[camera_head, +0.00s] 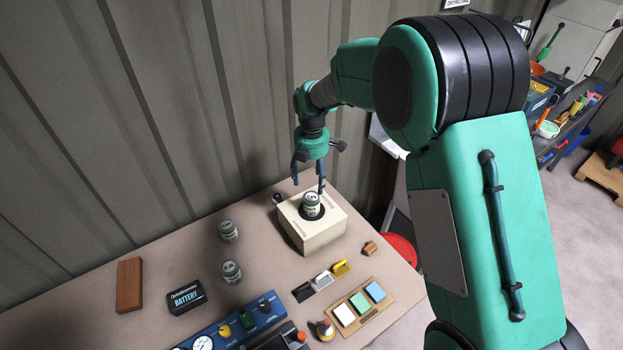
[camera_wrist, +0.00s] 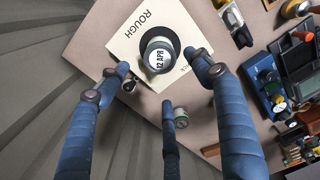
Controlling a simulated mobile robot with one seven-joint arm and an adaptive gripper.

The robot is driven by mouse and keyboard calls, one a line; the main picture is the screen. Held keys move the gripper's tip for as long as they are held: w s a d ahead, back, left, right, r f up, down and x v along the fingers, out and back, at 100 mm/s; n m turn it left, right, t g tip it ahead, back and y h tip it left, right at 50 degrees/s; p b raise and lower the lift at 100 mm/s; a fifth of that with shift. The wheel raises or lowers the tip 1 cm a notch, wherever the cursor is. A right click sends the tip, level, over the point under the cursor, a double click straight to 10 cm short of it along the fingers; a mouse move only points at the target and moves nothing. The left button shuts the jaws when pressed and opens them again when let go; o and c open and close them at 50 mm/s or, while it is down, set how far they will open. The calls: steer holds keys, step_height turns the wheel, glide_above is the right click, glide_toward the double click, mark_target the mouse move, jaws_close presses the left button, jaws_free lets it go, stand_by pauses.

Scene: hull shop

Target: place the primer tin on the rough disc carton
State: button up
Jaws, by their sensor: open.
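A small grey-green tin with a white label (camera_head: 311,205) stands upright on top of the cream carton (camera_head: 318,235), over a dark disc. In the wrist view the tin (camera_wrist: 159,56) has a label reading "12 APR", and the carton (camera_wrist: 128,42) reads "ROUGH". My gripper (camera_head: 308,183) is open just above the tin. In the wrist view its three fingers (camera_wrist: 160,78) are spread wide, apart from the tin. Two similar tins (camera_head: 228,231) (camera_head: 231,271) stand on the table left of the carton; which is primer I cannot tell.
A brown block (camera_head: 129,285), a black battery (camera_head: 186,297) and a blue gauge panel (camera_head: 235,322) lie left and front. A tray of coloured blocks (camera_head: 360,307) and a small wooden block (camera_head: 370,248) are right. The corrugated wall (camera_head: 120,110) rises close behind.

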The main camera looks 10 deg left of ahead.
stand_by(0.4)
steer(key=s+d+r+m+t, duration=0.1)
steer(key=s+d+r+m, duration=0.55)
steer(key=d+r, duration=0.45)
steer(key=s+d+r+m+t, duration=0.2)
steer(key=s+d+r+m, duration=0.45)
steer(key=d+r, duration=0.45)
steer(key=s+d+r+m+t, duration=0.1)
steer(key=s+d+m, duration=0.5)
steer(key=s, duration=0.6)
steer(key=s+d+r+m+t, duration=0.1)
steer(key=s+d+r+m, duration=0.2)
steer(key=s+d+m, duration=0.4)
steer(key=s+m, duration=0.1)
steer(key=s, duration=0.4)
steer(key=shift+s+t, duration=0.3)
step_height(320, 180, down, 7)
steer(key=b, duration=0.7)
